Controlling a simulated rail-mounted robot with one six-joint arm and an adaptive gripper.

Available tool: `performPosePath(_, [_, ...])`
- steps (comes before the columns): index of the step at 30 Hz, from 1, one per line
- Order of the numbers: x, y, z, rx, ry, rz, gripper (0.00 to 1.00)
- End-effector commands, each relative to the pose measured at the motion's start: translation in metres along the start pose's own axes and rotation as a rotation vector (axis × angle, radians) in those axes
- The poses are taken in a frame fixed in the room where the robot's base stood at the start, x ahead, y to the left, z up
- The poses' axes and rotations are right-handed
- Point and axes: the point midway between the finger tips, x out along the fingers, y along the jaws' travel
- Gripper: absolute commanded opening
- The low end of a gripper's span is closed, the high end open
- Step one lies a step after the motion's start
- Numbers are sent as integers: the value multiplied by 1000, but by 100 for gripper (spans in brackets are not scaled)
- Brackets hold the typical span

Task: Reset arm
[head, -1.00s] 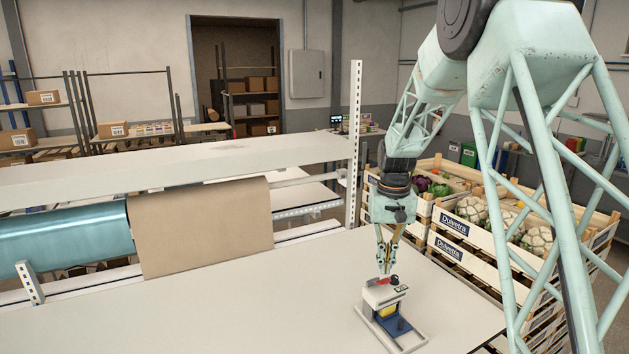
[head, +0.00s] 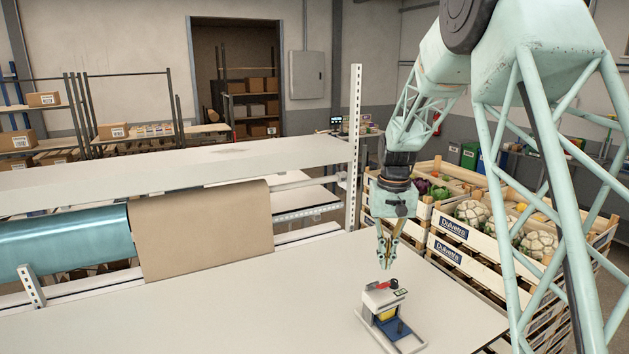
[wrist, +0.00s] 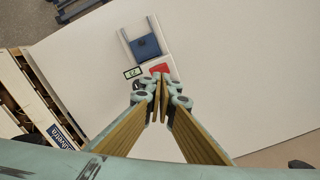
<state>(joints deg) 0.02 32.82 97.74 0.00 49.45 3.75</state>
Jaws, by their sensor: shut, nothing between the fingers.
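My gripper (head: 385,266) hangs pointing down over the right part of the table, just above a small device (head: 391,318). Its fingers are shut with nothing between them, and they also show in the wrist view (wrist: 160,80). The device has a pale body, a blue plate, a yellow part, a red part and a small display with a dark border. In the wrist view the device (wrist: 145,45) lies beyond the fingertips, with its red part close to them. The fingertips look apart from the device in the head view.
A roll of brown paper (head: 200,232) and a teal roll (head: 65,240) lie under a long shelf (head: 180,165) on the left. Wooden crates with vegetables (head: 455,265) stand behind the table at the right. The table's front middle (head: 250,310) is clear.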

Motion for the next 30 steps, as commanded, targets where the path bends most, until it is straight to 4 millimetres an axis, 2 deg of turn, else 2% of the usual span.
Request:
performPosePath(8, [-3,0,3,0,2,0,0])
performPosePath(14, [-16,1,15,-3,14,-1,0])
performPosePath(30, [-72,5,83,-13,66,-4,0])
